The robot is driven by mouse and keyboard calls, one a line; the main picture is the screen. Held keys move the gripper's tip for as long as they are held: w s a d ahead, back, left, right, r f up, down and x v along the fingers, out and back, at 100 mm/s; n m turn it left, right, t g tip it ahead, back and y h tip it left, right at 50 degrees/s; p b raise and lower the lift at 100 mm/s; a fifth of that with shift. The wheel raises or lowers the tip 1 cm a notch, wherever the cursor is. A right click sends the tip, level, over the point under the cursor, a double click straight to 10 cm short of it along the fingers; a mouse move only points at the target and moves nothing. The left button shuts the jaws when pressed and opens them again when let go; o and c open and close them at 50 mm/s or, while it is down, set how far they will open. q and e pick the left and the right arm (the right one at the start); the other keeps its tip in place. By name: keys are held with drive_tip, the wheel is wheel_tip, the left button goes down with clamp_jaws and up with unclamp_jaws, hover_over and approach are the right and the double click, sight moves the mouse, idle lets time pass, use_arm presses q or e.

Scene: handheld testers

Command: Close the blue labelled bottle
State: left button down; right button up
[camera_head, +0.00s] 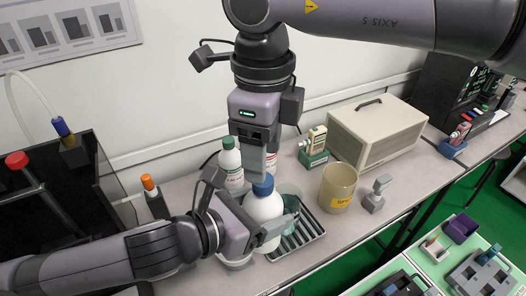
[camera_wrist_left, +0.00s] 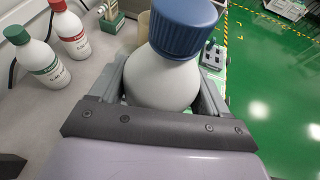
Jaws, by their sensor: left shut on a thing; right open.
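A white bottle (camera_head: 262,207) with a blue cap (camera_head: 263,186) is upright near the tray. In the left wrist view the bottle (camera_wrist_left: 160,82) has the blue cap (camera_wrist_left: 186,27) on its neck; I cannot tell how tightly it is seated. No label shows on the visible side. My left gripper (camera_head: 262,232) is shut on the bottle's body, one finger on each side. My right gripper (camera_head: 266,172) is open and points down just above the cap. I cannot tell whether its fingers touch the cap.
A green-capped bottle (camera_head: 231,172) and a red-capped bottle (camera_wrist_left: 70,35) stand behind. A slatted tray (camera_head: 311,237) lies to the right, with a beige beaker (camera_head: 338,187), a grey stand (camera_head: 376,195) and a beige box (camera_head: 372,135) beyond. Bench edge is in front.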

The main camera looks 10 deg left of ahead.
drive_tip(key=r+n, duration=0.2)
drive_tip(key=shift+a+n, duration=0.1)
drive_tip(key=shift+n, duration=0.3)
drive_tip(key=shift+r+n, duration=0.75)
drive_tip(key=shift+n, duration=0.35)
hover_over(263, 214)
drive_tip(key=w, duration=0.3)
drive_tip(key=shift+s+a+f, duration=0.1)
drive_tip(key=shift+a+f, duration=0.05)
drive_tip(key=shift+f, duration=1.9)
drive_tip(key=shift+s+a+f, duration=0.1)
drive_tip(key=shift+f, duration=1.9)
